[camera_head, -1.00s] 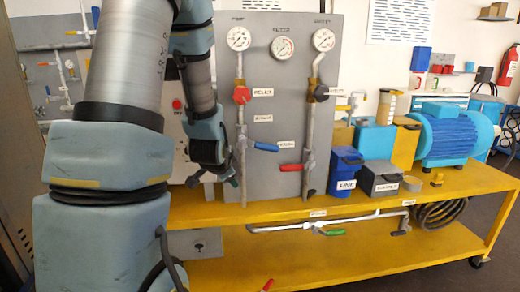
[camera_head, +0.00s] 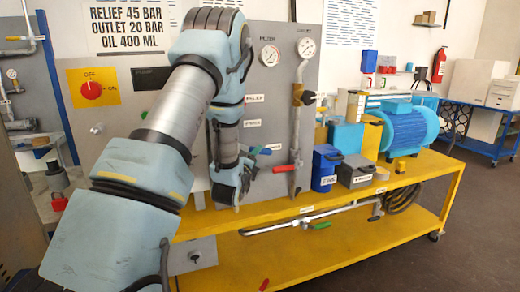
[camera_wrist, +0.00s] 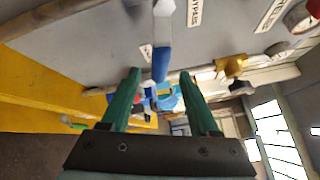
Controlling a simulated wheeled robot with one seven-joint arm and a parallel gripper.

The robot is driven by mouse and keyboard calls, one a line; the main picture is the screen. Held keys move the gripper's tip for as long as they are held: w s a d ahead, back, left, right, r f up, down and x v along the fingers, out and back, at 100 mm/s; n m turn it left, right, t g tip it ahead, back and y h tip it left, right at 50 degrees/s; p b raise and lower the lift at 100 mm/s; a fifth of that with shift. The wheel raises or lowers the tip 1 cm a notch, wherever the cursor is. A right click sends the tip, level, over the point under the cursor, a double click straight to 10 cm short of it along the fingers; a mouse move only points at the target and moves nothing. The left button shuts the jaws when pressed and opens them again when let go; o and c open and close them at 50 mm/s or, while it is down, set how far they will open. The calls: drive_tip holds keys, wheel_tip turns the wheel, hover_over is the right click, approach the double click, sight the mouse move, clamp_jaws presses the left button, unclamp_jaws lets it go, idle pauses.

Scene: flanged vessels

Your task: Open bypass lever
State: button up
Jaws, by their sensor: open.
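The bypass lever has a blue handle (camera_head: 265,150) and sits on the grey panel near a small label that I read as BYPASS (camera_head: 252,124). In the wrist view the blue handle (camera_wrist: 161,62) reaches down from its pale pipe and ends in the space between my fingertips. My gripper (camera_wrist: 160,74) is open, with one green finger on each side of the handle. I see no clear contact. In the head view my gripper (camera_head: 252,153) is at the panel beside the handle, and my arm hides the pipe behind it.
A red-handled lever (camera_head: 285,169) is on the pipe to the right. A brass valve with a dark knob (camera_head: 304,96) is above it. A blue box (camera_head: 326,168), a grey box (camera_head: 355,172) and a blue motor (camera_head: 408,130) stand on the yellow bench (camera_head: 425,170).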

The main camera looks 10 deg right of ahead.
drive_tip(key=p+x, duration=0.1)
drive_tip(key=x, duration=0.4)
drive_tip(key=shift+w+d, duration=0.2)
drive_tip(key=shift+w, duration=0.15)
drive_tip(key=shift+c, duration=0.2)
clamp_jaws()
idle(1.0)
